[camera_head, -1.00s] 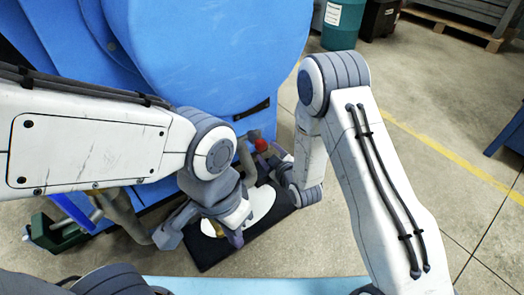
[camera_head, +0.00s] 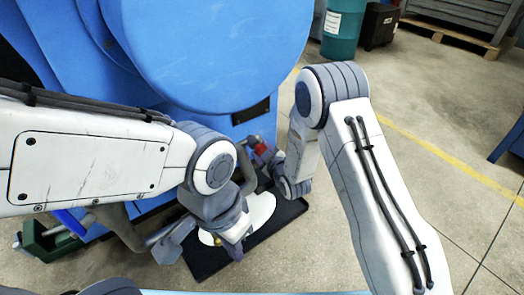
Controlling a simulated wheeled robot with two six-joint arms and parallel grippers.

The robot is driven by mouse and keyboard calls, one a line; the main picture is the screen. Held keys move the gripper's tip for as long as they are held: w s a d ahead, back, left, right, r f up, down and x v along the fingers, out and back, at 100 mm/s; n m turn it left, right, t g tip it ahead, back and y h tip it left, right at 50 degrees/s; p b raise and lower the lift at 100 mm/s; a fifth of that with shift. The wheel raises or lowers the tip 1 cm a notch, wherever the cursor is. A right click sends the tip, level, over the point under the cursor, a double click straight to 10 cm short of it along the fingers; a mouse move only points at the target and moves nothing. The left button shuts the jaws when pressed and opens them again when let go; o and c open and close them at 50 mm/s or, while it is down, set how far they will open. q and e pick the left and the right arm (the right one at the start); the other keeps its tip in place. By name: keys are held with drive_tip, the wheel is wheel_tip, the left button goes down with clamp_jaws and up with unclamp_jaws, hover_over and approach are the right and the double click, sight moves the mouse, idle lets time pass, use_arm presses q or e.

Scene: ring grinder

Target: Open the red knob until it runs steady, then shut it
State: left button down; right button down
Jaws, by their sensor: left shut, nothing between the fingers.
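The red knob (camera_head: 263,148) is on the front of the blue machine (camera_head: 215,50), beside a grey curved pipe (camera_head: 244,165). My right gripper (camera_head: 267,158) is at the knob, its fingers partly covering it. They are too small and overlapped to show whether they grip it. My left gripper (camera_head: 236,252) is lower, pointing down over the black tray (camera_head: 215,263), shut and empty. A white patch (camera_head: 263,207) lies in the tray; the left wrist hides part of it.
A green metal part (camera_head: 45,240) sits at the lower left. A teal drum (camera_head: 342,30) and a dark bin (camera_head: 381,22) stand at the back. The concrete floor to the right, with a yellow line (camera_head: 440,163), is mostly clear.

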drive_tip(key=shift+d+r+m+y+p, duration=0.1)
drive_tip(key=shift+r+m+y+p, duration=0.35)
drive_tip(key=shift+p, duration=0.75)
drive_tip(key=m+g+p, duration=0.1)
drive_tip(key=p, duration=0.1)
drive_tip(key=m+g+y+p, duration=0.1)
drive_tip(key=m+p, duration=0.1)
drive_tip(key=shift+d+f+p, duration=0.1)
drive_tip(key=shift+f+p, duration=0.1)
drive_tip(key=shift+p, duration=0.1)
drive_tip(key=m+g+y+p, duration=0.1)
drive_tip(key=m+y+p, duration=0.1)
drive_tip(key=m+p, duration=0.1)
drive_tip(key=shift+w+f+m+p, duration=0.1)
drive_tip(key=shift+m+p, duration=0.15)
drive_tip(key=shift+p, duration=0.05)
drive_tip(key=shift+d+m+y+p, duration=0.1)
drive_tip(key=shift+m+y+p, duration=0.3)
drive_tip(key=shift+m, duration=0.2)
drive_tip(key=shift+f+m+g+y+p, duration=0.15)
drive_tip(key=shift+m+g+y+p, duration=0.2)
drive_tip(key=shift+m+y, duration=0.45)
drive_tip(key=shift+f+m+y, duration=0.1)
drive_tip(key=shift+m+y, duration=0.15)
drive_tip(key=shift+m, duration=0.75)
drive_tip(key=shift+w+m+y+b, duration=0.1)
drive_tip(key=shift+m+y+b, duration=0.2)
drive_tip(key=shift+m+y, duration=0.65)
drive_tip(key=shift+m, duration=0.45)
